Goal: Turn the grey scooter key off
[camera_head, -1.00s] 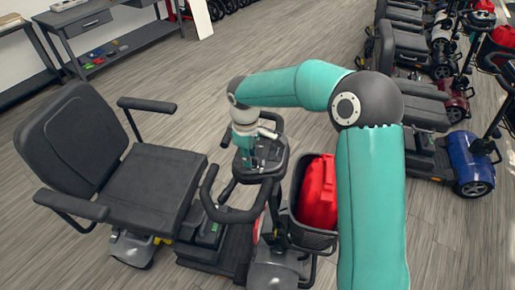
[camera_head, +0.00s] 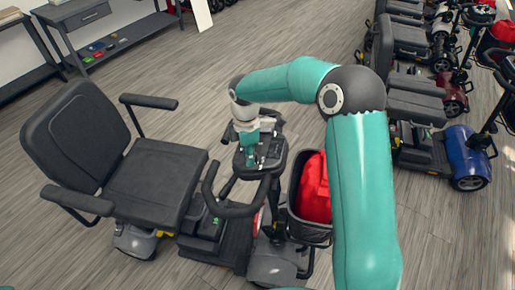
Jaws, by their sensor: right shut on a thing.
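The grey scooter (camera_head: 270,266) stands in front of me, with its black seat (camera_head: 152,182) at the left. Its control panel (camera_head: 272,150) sits on top of the steering column, with a black looped handlebar (camera_head: 236,209) nearer me. My right gripper (camera_head: 252,160) points down over the control panel and its fingertips are at the panel's surface. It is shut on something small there. The key itself is hidden by the gripper or too small to tell. My left gripper is not in view.
A basket (camera_head: 296,222) with a red bag (camera_head: 316,190) hangs on the scooter's front, close to my right arm. Rows of other scooters, including a blue one (camera_head: 467,152), stand at the right. A dark workbench (camera_head: 120,42) is at the upper left. Open floor lies between.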

